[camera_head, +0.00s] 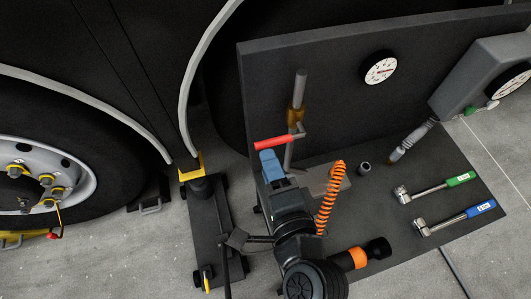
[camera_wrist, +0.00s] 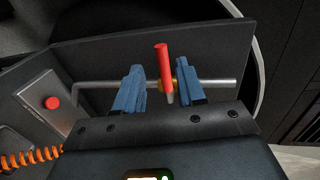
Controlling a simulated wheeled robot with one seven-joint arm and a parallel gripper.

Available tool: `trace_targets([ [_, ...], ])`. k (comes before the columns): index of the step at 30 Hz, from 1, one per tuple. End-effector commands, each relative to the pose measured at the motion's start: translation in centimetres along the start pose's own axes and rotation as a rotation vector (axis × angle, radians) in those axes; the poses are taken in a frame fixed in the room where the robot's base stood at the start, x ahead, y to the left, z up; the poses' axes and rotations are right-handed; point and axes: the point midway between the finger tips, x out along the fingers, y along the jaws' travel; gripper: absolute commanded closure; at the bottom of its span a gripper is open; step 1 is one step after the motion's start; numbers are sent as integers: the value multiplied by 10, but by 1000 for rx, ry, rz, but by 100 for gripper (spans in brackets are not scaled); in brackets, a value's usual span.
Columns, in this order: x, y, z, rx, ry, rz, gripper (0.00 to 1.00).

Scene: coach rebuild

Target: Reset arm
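A lever with a red handle (camera_head: 274,143) sits on a metal post (camera_head: 300,88) with a brass-coloured collar, in front of a dark upright panel. In the wrist view the red handle (camera_wrist: 163,62) shows in the gap between my two blue fingers, and the metal rod (camera_wrist: 215,82) runs across behind them. My gripper (camera_head: 270,164) is just below the handle in the head view. In the wrist view my gripper (camera_wrist: 160,82) is open, with a gap on both sides of the handle. I cannot tell how deep the handle lies between the fingers.
An orange coiled hose (camera_head: 330,196) stands close to the right of my arm. Ratchets with green (camera_head: 460,179) and blue (camera_head: 480,208) handles lie on the dark board. A dial gauge (camera_head: 380,68) is on the panel. A floor jack (camera_head: 208,235) and a wheel (camera_head: 45,170) are at left.

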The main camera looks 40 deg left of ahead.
Motion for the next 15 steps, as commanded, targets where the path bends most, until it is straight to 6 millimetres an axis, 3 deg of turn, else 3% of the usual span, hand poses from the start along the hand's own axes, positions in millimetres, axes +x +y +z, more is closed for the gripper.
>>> trace_targets([
  [5, -12, 0, 0, 0, 1, 0, 61],
  [15, -13, 0, 0, -1, 1, 0, 61],
])
